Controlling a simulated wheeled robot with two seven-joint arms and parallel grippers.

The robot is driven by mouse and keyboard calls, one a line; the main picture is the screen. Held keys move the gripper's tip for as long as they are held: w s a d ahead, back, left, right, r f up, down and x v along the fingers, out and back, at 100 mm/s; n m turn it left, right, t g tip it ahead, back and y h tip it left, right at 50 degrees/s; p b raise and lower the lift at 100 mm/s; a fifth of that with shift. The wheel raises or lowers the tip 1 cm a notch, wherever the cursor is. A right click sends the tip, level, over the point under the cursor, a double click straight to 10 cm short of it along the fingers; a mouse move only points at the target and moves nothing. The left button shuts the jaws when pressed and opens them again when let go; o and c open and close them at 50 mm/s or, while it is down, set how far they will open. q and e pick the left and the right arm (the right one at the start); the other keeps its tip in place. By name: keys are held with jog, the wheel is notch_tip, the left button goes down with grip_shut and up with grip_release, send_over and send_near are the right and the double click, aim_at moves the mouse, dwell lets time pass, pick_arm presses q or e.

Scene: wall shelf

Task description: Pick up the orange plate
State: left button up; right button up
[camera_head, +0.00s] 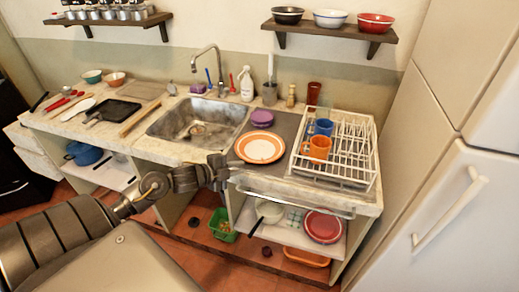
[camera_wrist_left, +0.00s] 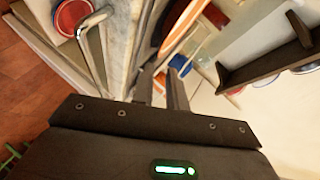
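My left gripper (camera_head: 222,168) is at the counter's front edge, just left of and in front of the plate. In the left wrist view its two fingers (camera_wrist_left: 161,88) stand a little apart, with the plate's rim just beyond their tips. I see no clear contact with the plate. My right gripper is in neither view.
A white dish rack (camera_head: 345,155) with an orange mug (camera_head: 317,147) and a blue mug (camera_head: 323,127) stands right of the plate. The sink (camera_head: 200,125) is to the left. A metal rail (camera_head: 295,204) runs along the counter front.

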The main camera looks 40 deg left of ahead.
aim_at(267, 160)
pick_arm(q)
jog(key=x, duration=0.4)
jog(key=shift+w+p, duration=0.3)
jog(key=shift+p, duration=0.05)
jog(key=p+x, duration=0.1)
jog(key=x, duration=0.3)
jog(key=shift+w+d+r+p, duration=0.1)
jog(key=shift+w+p, duration=0.2)
jog(key=shift+p, duration=0.1)
jog(key=shift+w, duration=0.2)
jog(key=shift+s, duration=0.1)
jog(key=shift+c, duration=0.3)
grip_shut()
